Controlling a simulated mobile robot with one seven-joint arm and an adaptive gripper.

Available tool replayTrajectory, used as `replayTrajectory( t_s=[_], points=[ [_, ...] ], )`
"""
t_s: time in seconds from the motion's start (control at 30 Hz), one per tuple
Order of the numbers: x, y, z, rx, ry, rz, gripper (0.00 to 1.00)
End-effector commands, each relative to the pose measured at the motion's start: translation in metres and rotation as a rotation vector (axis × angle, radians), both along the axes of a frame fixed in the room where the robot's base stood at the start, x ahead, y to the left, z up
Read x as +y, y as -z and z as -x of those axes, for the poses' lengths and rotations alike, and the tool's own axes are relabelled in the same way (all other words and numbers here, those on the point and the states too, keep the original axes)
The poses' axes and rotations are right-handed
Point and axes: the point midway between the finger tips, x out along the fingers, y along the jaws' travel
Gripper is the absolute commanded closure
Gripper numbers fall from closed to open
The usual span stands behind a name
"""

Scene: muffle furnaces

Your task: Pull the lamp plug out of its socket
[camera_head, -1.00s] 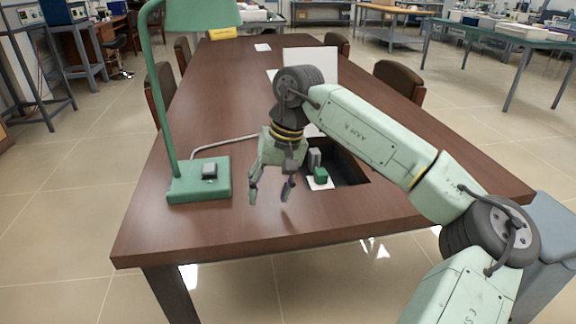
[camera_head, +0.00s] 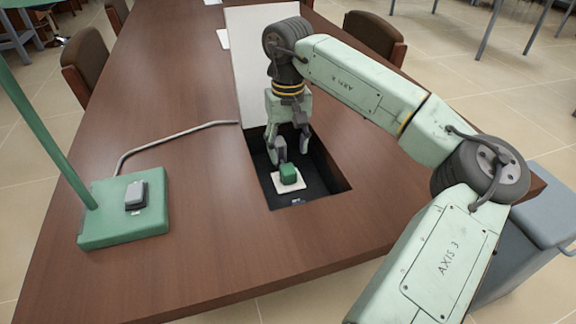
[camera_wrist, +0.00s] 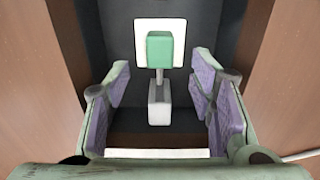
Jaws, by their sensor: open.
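The green plug (camera_head: 288,173) sits on a white square socket plate (camera_head: 277,186) inside a dark recessed box in the tabletop. In the wrist view the green plug (camera_wrist: 159,47) is ahead on the white plate (camera_wrist: 142,27). A grey block (camera_wrist: 159,103) joins the plug by a short thin stem. My gripper (camera_head: 289,158) points down into the recess, just behind the plug. In the wrist view its fingers (camera_wrist: 160,85) are spread on either side of the grey block, with gaps on both sides. It holds nothing.
The recess (camera_head: 330,172) has wooden edges close around my gripper. A pale upright lid (camera_head: 250,62) stands behind it. The green lamp base (camera_head: 104,222) with a grey switch (camera_head: 135,196) stands left. A grey cable (camera_head: 165,139) runs from it toward the recess. The tabletop front is clear.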

Motion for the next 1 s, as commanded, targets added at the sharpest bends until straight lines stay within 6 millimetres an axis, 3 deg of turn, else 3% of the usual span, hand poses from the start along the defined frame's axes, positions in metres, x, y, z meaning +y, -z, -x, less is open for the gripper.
replayTrajectory(
  t_s=[0.2, 0.4, 0.8, 1.0],
  points=[
    [0.001, 0.043, 0.001, 0.003, -0.001, -0.003, 0.50],
    [0.000, 0.068, 0.000, 0.001, 0.000, -0.002, 0.50],
    [0.001, 0.076, 0.000, -0.001, -0.001, -0.001, 0.50],
    [0.001, 0.076, 0.000, -0.001, 0.000, -0.001, 0.63]
  ],
)
